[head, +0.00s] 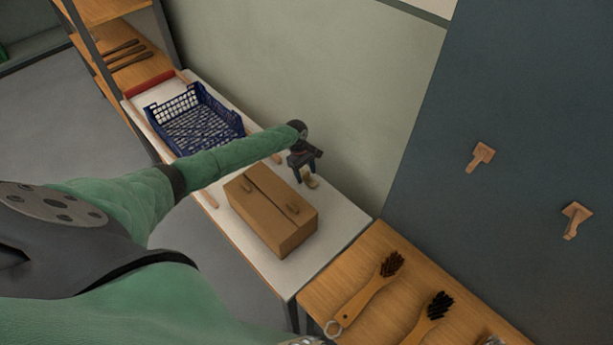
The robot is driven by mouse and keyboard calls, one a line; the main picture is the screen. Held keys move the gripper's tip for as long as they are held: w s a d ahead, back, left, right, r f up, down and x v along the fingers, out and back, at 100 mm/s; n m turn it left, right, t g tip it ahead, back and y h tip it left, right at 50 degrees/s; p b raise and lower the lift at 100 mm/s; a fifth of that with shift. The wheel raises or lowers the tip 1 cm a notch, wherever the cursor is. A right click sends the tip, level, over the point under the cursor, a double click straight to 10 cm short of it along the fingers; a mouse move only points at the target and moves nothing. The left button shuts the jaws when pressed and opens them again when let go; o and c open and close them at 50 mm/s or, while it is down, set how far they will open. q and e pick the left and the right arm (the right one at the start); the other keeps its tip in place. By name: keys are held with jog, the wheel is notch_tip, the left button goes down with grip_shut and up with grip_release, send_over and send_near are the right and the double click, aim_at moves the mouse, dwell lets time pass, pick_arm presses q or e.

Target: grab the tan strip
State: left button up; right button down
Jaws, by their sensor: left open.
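My left gripper (306,168) is open, with its fingers pointing down over the white table, just behind the brown box. A small tan-yellow piece (312,182) shows right at its fingertips. It may be the tan strip, but it is small and partly hidden by the fingers. I cannot tell if the fingers touch it. My right gripper is not clearly in view; only a green arm part shows along the bottom edge.
A brown box (286,238) with two lid handles stands on the white table (342,217), close to the left gripper. A blue crate (196,122) is farther left. Brushes (368,297) lie on the wooden table (340,278). Wooden pegs (481,156) are on the dark wall.

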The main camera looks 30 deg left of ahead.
pick_arm(q)
jog(key=shift+f, duration=0.15)
jog(key=c, duration=1)
jog(key=shift+c, duration=0.2)
